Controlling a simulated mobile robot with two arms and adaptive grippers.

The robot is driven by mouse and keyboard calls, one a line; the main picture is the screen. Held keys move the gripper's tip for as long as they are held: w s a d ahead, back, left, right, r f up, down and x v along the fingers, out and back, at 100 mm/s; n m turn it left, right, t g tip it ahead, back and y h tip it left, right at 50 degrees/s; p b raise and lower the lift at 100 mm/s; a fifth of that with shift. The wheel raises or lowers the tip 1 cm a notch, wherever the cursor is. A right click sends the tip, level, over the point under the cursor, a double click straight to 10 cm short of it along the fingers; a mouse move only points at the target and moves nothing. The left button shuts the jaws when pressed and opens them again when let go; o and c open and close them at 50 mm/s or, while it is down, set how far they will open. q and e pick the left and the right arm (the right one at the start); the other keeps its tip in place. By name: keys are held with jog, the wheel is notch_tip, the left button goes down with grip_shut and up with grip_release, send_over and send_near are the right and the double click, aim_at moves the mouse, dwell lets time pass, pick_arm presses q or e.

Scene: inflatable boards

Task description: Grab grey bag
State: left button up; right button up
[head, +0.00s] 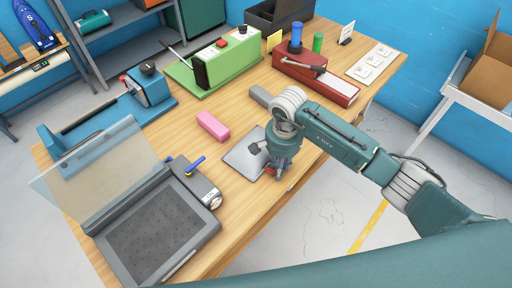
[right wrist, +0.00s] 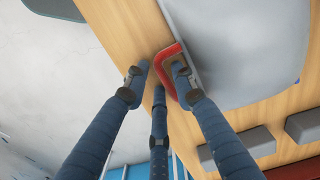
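The grey bag (head: 240,157) lies flat on the wooden table near its right edge. In the right wrist view the bag (right wrist: 250,50) fills the upper right, with a red handle (right wrist: 166,64) at its side. My right gripper (head: 281,172) points down at the handle side of the bag. In the right wrist view its fingers (right wrist: 160,72) are spread around the handle's red bar. One finger is inside the handle loop and another is outside it, with a small gap visible beside the bar. My left gripper is not in view.
A pink block (head: 212,125) lies left of the bag, and a grey block (head: 262,96) lies behind it. A grey machine with an open clear lid (head: 105,175) stands at the front left. Blue (head: 118,115), green (head: 220,62) and red (head: 316,82) devices stand farther back.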

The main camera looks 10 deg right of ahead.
jog(key=shift+f, duration=0.1)
grip_shut()
jog(key=shift+w, duration=0.1)
